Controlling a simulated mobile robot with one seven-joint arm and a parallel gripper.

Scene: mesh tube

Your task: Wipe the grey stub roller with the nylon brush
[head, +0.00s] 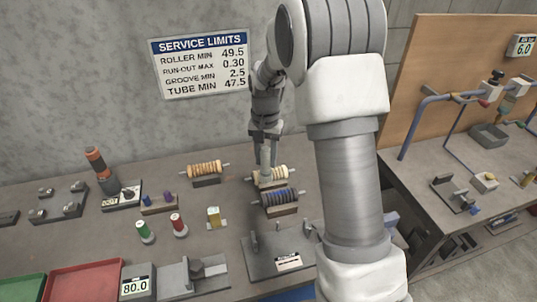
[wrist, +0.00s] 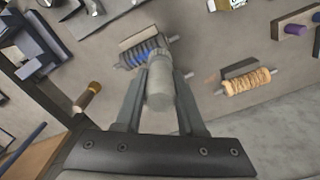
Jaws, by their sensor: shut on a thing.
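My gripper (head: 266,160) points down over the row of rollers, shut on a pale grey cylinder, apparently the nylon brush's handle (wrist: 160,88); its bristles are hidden. A dark grey roller with blue patches (head: 279,197), apparently the grey stub roller, lies across a block just in front of the gripper. It also shows in the wrist view (wrist: 140,56), beyond the held cylinder. A cream ribbed roller (head: 272,174) lies right at the fingertips in the head view and is mostly hidden in the wrist view. I cannot tell whether the brush touches either roller.
An orange-tan roller (head: 205,169) lies on its block to the left. A grey fixture plate (head: 262,262) is nearer. A pipe bench (head: 470,190) stands right.

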